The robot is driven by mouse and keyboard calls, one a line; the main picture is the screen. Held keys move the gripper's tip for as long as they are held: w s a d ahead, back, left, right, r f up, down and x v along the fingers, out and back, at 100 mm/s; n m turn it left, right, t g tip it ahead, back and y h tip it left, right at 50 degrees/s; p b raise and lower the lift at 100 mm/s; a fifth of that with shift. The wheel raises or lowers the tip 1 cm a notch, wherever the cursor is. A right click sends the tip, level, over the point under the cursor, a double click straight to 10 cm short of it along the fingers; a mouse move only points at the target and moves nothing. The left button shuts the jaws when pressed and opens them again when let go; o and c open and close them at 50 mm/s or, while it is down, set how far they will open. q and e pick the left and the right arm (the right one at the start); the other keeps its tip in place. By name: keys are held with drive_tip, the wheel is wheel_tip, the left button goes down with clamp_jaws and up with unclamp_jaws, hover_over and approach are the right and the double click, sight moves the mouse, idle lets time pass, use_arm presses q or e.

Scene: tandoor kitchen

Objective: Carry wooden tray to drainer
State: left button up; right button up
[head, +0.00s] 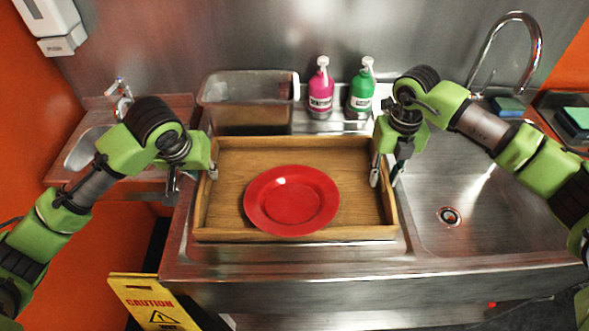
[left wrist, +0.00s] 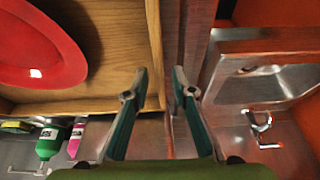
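The wooden tray (head: 300,235) lies flat on the steel surface left of the sink basin, with a red plate (head: 292,200) in it. The tray's side wall (left wrist: 154,45) and the plate (left wrist: 35,45) also show in the left wrist view. My left gripper (head: 193,180) is open at the tray's left wall, one finger on the inner side and one outside. In the left wrist view its fingertips (left wrist: 160,82) stand apart. My right gripper (head: 387,176) is open at the tray's right wall, its fingers apart on either side. I cannot make out a separate drainer.
A metal container (head: 250,120), a pink bottle (head: 321,90) and a green bottle (head: 361,92) stand behind the tray. The sink basin (head: 480,190) at right is empty, with a curved faucet (head: 540,45) behind it. A yellow caution sign (head: 150,300) stands below left.

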use_arm(q)
drive_tip(key=v, duration=0.9)
use_arm(e)
drive_tip(key=shift+r, duration=0.15)
use_arm(q)
drive_tip(key=shift+s+r, duration=0.15)
drive_tip(key=shift+r, duration=0.05)
use_arm(e)
wheel_tip(320, 180, up, 12)
